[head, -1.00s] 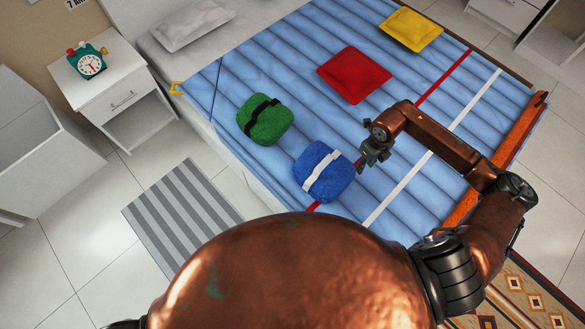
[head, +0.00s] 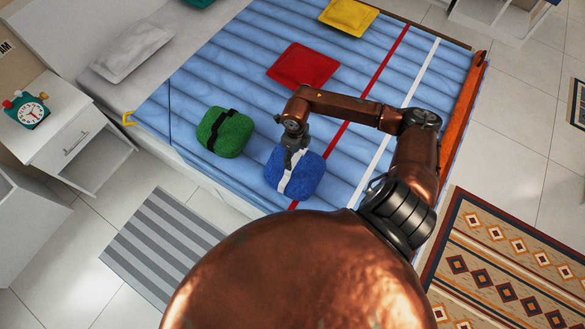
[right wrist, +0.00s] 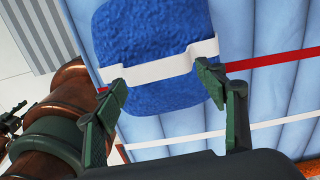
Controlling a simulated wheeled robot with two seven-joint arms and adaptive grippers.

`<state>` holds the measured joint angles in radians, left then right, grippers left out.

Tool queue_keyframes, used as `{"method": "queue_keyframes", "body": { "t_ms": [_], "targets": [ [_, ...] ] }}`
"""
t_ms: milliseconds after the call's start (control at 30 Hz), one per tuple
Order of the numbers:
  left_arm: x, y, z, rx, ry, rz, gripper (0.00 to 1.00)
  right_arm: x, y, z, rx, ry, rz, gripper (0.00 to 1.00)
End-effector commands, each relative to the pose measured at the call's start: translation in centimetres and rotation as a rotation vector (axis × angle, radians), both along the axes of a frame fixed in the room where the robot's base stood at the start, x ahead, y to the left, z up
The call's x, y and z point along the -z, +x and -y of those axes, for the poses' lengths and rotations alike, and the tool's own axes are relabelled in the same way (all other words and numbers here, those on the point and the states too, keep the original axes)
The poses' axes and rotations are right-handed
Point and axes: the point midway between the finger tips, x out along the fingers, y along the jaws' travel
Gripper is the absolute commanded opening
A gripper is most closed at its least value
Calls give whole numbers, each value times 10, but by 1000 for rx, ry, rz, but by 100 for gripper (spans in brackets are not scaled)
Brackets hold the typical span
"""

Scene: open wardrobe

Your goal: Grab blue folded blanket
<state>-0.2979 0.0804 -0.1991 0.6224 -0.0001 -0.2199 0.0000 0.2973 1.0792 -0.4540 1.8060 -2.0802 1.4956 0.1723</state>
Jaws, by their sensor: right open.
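The blue folded blanket (head: 308,174) lies on the bed with a white band around it. It also shows in the right wrist view (right wrist: 150,35), below the fingertips. My right gripper (head: 294,152) is over the blanket in the head view. In the right wrist view its fingers (right wrist: 163,82) are spread apart on either side of the white band, with nothing between them that I can see gripped. Whether the fingertips touch the blanket is unclear. My left gripper is not in view.
A green folded blanket (head: 224,133) lies to the left on the blue bedspread (head: 235,70). Red (head: 303,66) and yellow (head: 349,16) cushions lie farther back. A white nightstand (head: 62,125) with a clock (head: 31,115) stands left. A striped rug (head: 160,245) lies on the floor.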

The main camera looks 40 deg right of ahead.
Motion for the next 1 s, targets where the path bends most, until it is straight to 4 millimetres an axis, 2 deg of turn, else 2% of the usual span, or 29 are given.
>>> {"method": "queue_keyframes", "body": {
  "t_ms": [67,300,500,567,1000],
  "targets": [
    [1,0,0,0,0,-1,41,8,0,-3,0,3,-2,72],
    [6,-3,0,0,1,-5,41,43,-1,-6,0,3,-2,89],
    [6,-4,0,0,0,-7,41,48,-1,-6,-1,0,1,100],
    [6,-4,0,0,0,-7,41,48,-1,-6,-1,0,0,100],
    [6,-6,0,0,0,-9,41,47,0,-5,-1,0,0,70]
  ]
}}
